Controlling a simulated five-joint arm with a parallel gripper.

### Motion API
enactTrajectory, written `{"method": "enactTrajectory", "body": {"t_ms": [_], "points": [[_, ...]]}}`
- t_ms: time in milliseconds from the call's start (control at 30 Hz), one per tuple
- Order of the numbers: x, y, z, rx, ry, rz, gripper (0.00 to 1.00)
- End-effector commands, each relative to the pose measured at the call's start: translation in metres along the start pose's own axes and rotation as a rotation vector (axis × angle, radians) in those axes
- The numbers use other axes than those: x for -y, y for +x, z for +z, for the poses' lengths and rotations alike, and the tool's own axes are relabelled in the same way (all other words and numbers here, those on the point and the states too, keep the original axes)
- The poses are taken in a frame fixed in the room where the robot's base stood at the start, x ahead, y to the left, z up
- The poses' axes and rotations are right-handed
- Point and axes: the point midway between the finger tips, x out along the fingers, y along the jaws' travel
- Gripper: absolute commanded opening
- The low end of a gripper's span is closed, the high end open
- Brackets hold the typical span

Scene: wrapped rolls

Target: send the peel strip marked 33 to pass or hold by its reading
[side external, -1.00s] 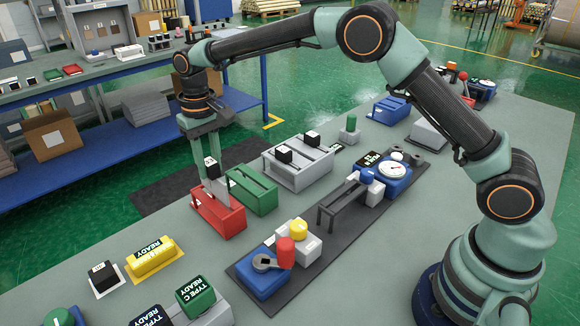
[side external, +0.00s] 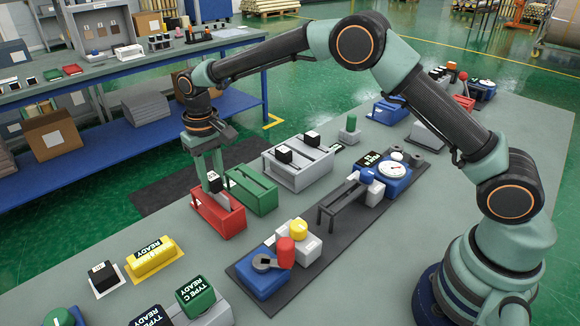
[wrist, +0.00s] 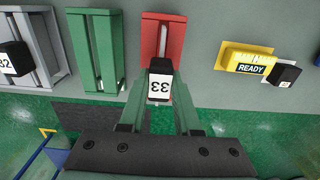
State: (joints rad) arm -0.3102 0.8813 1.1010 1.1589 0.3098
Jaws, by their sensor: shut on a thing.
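The peel strip marked 33 has a black block head with a white label (wrist: 159,88). In the side view its head (side external: 214,182) sits just over the red slotted bin (side external: 220,216). My gripper (side external: 209,184) is shut on this head. The strip's lower part appears to be in the red bin's slot, but how deep I cannot tell. The red bin (wrist: 163,32) lies beyond the head in the wrist view. The green slotted bin (side external: 251,189) stands beside the red one and looks empty. A dial gauge (side external: 396,168) stands on the dark test rig.
A grey rack (side external: 299,170) holds other black-headed strips, one marked 32 in the wrist view (wrist: 9,60). A yellow READY block (side external: 151,258) and a black labelled block (side external: 103,276) stand at left. Red and yellow cylinders stand on the rig's near end.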

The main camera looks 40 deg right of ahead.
Motion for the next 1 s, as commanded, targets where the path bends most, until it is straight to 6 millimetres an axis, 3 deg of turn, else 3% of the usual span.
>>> {"method": "enactTrajectory", "body": {"t_ms": [600, 1000], "points": [[0.0, 0.025, 0.0, 0.001, 0.0, 0.0, 0.0], [0.0, 0.028, 0.0, 0.0, 0.0, 0.0, 0.0]]}}
